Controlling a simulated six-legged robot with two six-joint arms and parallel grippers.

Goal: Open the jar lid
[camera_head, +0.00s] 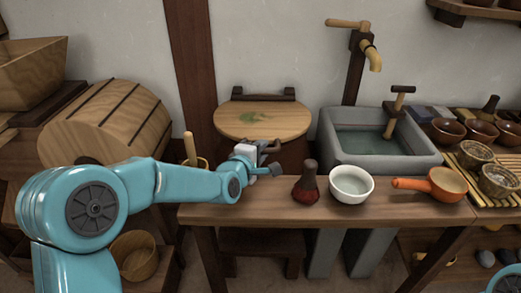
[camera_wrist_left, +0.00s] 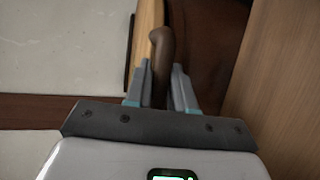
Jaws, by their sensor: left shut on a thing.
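A large jar stands behind the bench, its round wooden lid (camera_head: 262,120) lying over its mouth with a greenish patch on top. A dark brown handle (camera_head: 268,147) sticks out at the lid's front edge. My left gripper (camera_head: 272,166) is at this handle, just in front of the lid. In the left wrist view my left gripper (camera_wrist_left: 160,88) is shut on the brown handle (camera_wrist_left: 161,50), with the pale lid edge (camera_wrist_left: 147,30) beside it. The jar's body is mostly hidden by my arm and the bench. My right gripper is out of view.
On the bench (camera_head: 420,210) stand a dark red pestle-like tool (camera_head: 306,185), a white bowl (camera_head: 351,184) and an orange ladle (camera_head: 436,185). A stone basin (camera_head: 345,150) is right of the jar, a wooden barrel (camera_head: 105,125) left. A wooden post (camera_head: 190,60) rises behind.

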